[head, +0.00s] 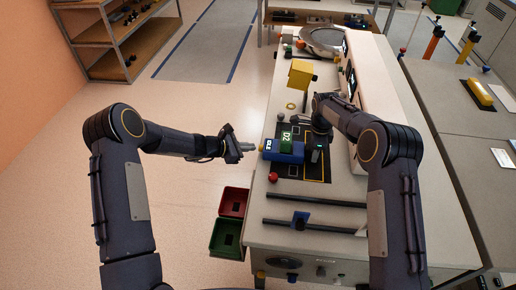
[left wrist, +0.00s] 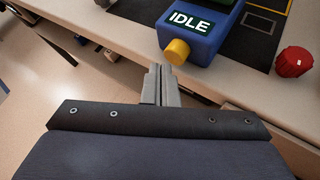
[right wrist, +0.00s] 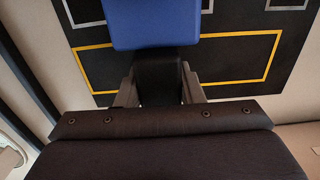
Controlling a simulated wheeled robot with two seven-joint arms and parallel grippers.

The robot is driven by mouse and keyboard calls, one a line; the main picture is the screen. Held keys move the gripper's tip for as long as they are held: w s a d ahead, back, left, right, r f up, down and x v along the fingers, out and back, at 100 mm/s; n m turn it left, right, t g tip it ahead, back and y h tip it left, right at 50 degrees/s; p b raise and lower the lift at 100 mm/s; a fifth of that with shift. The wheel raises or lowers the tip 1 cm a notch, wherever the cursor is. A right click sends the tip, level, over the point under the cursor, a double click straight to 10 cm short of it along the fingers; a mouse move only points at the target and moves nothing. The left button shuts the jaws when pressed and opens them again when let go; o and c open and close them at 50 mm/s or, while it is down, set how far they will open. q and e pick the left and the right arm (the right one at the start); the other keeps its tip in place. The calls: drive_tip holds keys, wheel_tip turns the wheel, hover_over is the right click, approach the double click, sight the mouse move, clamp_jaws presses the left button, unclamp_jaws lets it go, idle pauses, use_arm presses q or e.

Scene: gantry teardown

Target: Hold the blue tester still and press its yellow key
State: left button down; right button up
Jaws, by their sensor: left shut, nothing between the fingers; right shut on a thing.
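The blue tester (head: 292,153) lies on the black mat at the table's left edge. In the left wrist view the tester (left wrist: 212,42) shows a screen reading IDLE and a round yellow key (left wrist: 177,52) on its near end. My left gripper (head: 248,147) is shut and empty, its tips just short of the yellow key and seemingly apart from it. My right gripper (head: 317,147) is at the tester's other end. In the right wrist view its fingers (right wrist: 158,88) are shut on a black part joined to the blue body (right wrist: 155,24).
A green block marked with digits (head: 286,138) stands beside the tester. A red knob (head: 273,177) is close to the table edge. Red (head: 234,192) and green (head: 216,240) bins hang below the table edge.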

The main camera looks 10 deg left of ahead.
use_arm(q)
drive_tip(key=shift+d, duration=0.6)
idle(0.6)
drive_tip(key=shift+a, duration=1)
drive_tip(key=shift+a, duration=0.1)
drive_tip(key=a, duration=0.6)
drive_tip(key=shift+d, duration=0.1)
idle(0.3)
use_arm(e)
drive_tip(key=o, duration=1.2)
drive_tip(key=shift+r, duration=0.1)
